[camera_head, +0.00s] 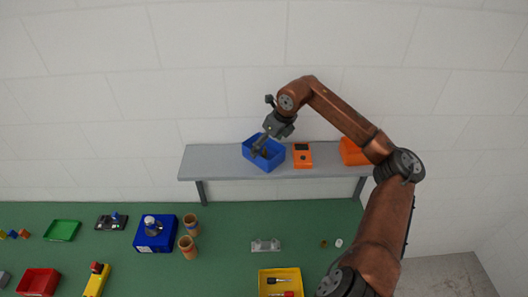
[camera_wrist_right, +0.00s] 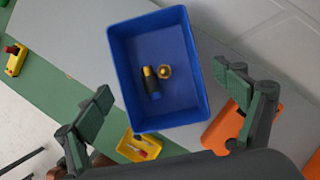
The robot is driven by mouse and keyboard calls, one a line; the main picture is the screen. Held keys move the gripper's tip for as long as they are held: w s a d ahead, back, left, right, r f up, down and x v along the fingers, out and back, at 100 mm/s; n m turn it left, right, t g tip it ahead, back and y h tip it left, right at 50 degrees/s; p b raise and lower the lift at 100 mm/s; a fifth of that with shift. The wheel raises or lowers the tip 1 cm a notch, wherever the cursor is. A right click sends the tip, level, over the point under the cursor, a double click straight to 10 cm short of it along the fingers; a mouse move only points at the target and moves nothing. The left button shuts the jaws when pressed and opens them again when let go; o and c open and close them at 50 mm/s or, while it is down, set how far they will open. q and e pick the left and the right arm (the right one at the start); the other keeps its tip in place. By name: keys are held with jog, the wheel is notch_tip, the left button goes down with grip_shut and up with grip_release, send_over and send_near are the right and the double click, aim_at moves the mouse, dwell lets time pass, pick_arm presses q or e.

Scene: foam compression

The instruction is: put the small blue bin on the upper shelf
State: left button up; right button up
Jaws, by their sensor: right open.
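The small blue bin (camera_head: 272,163) sits on the grey upper shelf (camera_head: 215,163), left of its middle. In the right wrist view the bin (camera_wrist_right: 187,113) lies below and between my fingers, with a dark cylinder with yellow and blue parts (camera_wrist_right: 152,83) and a brass-coloured piece (camera_wrist_right: 164,72) inside. My right gripper (camera_head: 260,147) is over the bin, and its spread fingers also show in the wrist view (camera_wrist_right: 164,84). The fingers look clear of the bin's walls there. My left gripper is not in view.
An orange device (camera_head: 302,155) stands close right of the bin, and an orange bin (camera_head: 352,151) is farther right, partly behind my arm. The shelf's left end is clear. Below, the green table holds a blue box (camera_head: 142,241), cups (camera_head: 188,247) and a yellow bin (camera_head: 264,289).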

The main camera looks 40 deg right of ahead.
jog(key=b+v, duration=0.1)
jog(key=v, duration=0.7)
jog(key=shift+a+b, duration=0.1)
jog(key=shift+b, duration=0.25)
